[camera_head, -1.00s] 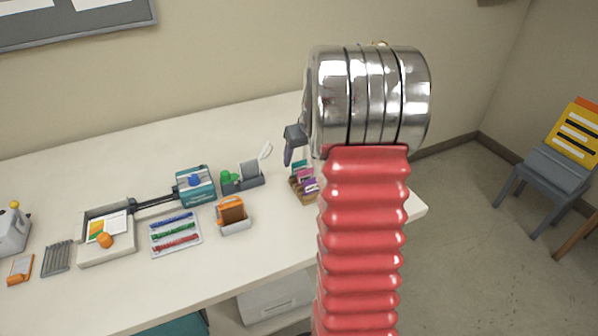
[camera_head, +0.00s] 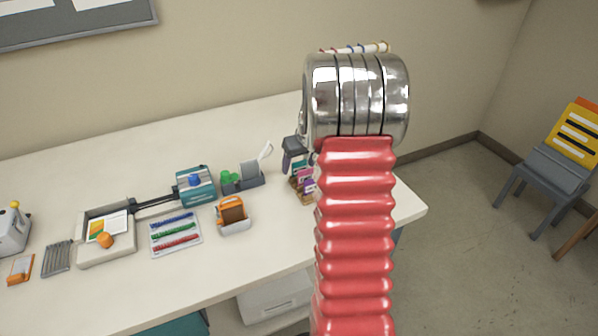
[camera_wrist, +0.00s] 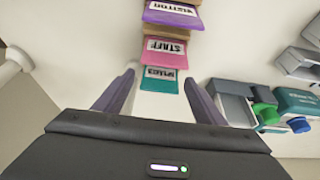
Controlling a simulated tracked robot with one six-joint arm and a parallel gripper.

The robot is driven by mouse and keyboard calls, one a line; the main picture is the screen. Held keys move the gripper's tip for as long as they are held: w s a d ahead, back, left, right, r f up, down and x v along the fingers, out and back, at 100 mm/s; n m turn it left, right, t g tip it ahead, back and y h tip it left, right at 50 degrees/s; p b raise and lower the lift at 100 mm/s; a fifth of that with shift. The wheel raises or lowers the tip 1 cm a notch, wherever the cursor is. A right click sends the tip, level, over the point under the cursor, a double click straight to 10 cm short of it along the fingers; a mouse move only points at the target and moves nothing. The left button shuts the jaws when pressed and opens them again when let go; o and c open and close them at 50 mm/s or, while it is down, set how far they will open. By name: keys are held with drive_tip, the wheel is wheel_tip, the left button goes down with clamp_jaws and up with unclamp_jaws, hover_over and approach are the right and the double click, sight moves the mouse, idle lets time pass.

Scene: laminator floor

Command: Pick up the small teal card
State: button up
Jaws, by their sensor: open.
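The small teal card (camera_wrist: 160,80) stands with a white printed label in the wrist view, nearest of a row of cards. A pink card (camera_wrist: 164,52) marked STAFF and a purple card (camera_wrist: 172,15) marked VISITOR are behind it. My gripper (camera_wrist: 160,84) is open, with one purple finger on each side of the teal card's near edge. The fingers look apart from the card; I cannot tell the exact depth. In the head view my gripper (camera_head: 292,160) is beside the card rack (camera_head: 305,194), partly hidden by my arm.
The desk's back is clear.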

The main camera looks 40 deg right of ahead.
drive_tip(key=shift+c, duration=0.4)
drive_tip(key=c, duration=1)
wheel_tip(320, 180, up, 12)
drive_tip(key=s+a, duration=0.1)
drive_tip(key=s, duration=0.4)
drive_tip(key=s+a, duration=0.2)
drive_tip(key=s, duration=0.4)
drive_tip(key=s+a, duration=0.2)
drive_tip(key=s, duration=0.4)
drive_tip(key=shift+s, duration=0.2)
drive_tip(key=shift+a, duration=0.1)
